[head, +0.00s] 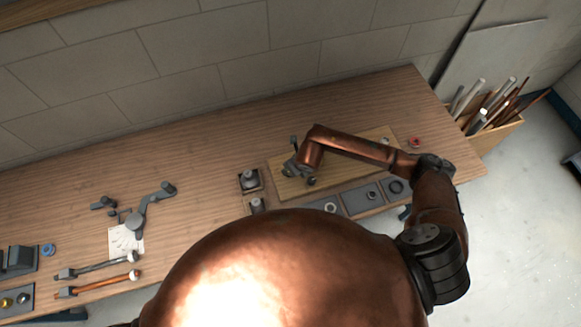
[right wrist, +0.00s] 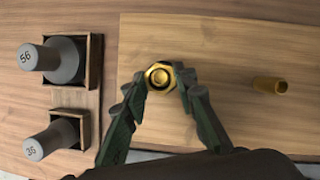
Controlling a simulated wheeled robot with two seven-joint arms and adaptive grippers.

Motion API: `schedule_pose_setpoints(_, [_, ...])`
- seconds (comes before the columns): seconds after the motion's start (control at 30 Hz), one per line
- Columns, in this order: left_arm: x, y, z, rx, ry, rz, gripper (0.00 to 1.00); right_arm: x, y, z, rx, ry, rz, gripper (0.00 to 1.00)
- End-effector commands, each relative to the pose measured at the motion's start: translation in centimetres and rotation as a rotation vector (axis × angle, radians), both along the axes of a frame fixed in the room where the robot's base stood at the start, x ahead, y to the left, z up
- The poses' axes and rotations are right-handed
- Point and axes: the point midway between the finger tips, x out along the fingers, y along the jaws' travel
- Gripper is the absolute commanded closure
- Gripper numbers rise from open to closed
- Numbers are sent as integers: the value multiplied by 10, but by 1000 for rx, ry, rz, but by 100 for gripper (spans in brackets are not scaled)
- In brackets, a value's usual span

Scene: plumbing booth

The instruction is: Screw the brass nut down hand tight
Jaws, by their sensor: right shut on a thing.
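The brass nut (right wrist: 160,76) is seen from above in the right wrist view, over the wooden board (right wrist: 225,125). Its centre shows a dark ring with a lighter middle. My right gripper (right wrist: 158,78) is shut on the nut, with a fingertip at either side of it. In the head view my right gripper (head: 299,170) is over the left part of the board (head: 340,178), and the nut cannot be made out there. What lies under the nut is hidden. My left gripper is not in view.
A brass piece (right wrist: 270,85) stands on the board's right part. Two numbered grey cylinders (right wrist: 40,58) (right wrist: 48,140) sit in wooden holders left of the board. Dark trays (head: 362,198) with rings lie in front. Hammer-like tools (head: 98,285) lie left. The bench's back left is clear.

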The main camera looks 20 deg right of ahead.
Motion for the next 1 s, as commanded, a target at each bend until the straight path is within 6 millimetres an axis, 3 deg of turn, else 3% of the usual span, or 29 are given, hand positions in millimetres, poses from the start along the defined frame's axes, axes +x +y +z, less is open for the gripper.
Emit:
schedule_pose_setpoints(0.13, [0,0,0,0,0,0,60,0,-1,0,-1,1,0,99])
schedule_pose_setpoints(0.17, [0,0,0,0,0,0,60,0,-1,-1,-1,1,1,73])
schedule_pose_setpoints(0.2, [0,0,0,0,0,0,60,0,-1,-1,-1,1,1,70])
schedule_pose_setpoints(0.43, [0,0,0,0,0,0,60,0,0,0,-1,1,2,55])
schedule_pose_setpoints(0.63, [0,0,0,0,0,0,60,0,0,0,-1,1,2,54])
schedule_pose_setpoints(1.0, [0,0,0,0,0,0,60,0,0,0,-1,1,2,29])
